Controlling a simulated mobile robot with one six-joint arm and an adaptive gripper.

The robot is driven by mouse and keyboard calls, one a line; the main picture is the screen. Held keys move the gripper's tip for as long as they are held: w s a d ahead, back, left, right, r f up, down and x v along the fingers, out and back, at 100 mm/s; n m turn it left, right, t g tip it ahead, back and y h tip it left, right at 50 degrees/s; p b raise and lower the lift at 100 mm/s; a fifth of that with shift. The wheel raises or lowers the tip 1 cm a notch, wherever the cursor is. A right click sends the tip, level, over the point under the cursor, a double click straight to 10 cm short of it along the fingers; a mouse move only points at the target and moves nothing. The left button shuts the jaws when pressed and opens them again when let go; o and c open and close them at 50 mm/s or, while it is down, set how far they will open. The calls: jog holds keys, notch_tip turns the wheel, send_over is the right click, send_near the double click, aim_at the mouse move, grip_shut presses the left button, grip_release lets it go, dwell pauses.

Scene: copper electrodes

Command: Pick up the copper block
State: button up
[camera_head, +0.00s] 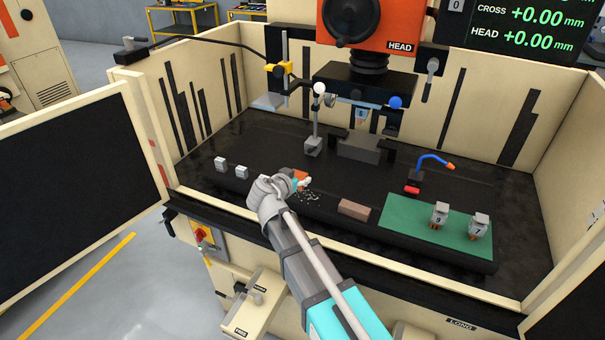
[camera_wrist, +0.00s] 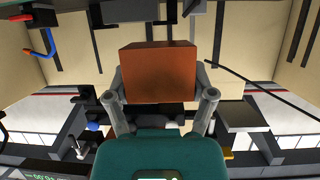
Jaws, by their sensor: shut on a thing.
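The copper block (camera_wrist: 158,72) is an orange-brown rectangular piece held between the two fingers of my gripper (camera_wrist: 160,82) in the wrist view. The fingers press on its left and right sides. In the head view my gripper (camera_head: 292,182) is over the front left part of the dark machine table, and a small orange part of the block (camera_head: 299,173) shows beyond it. The rest of the block is hidden by my gripper. I cannot tell the exact gap between block and table.
A brown block (camera_head: 354,210) lies right of my gripper. A green mat (camera_head: 410,225) holds two numbered electrodes. Two small grey blocks (camera_head: 228,167) stand at left. A blue hose (camera_head: 435,160), an indicator stand (camera_head: 314,145) and the machine head (camera_head: 365,80) are behind. Pale chips lie near my gripper.

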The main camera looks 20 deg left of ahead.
jog(key=d+p+v, duration=0.1)
jog(key=p+v, duration=0.2)
jog(key=v, duration=0.7)
jog(key=shift+a+r, duration=0.25)
jog(key=shift+a, duration=0.05)
jog(key=shift+s, duration=0.2)
dwell(0.4)
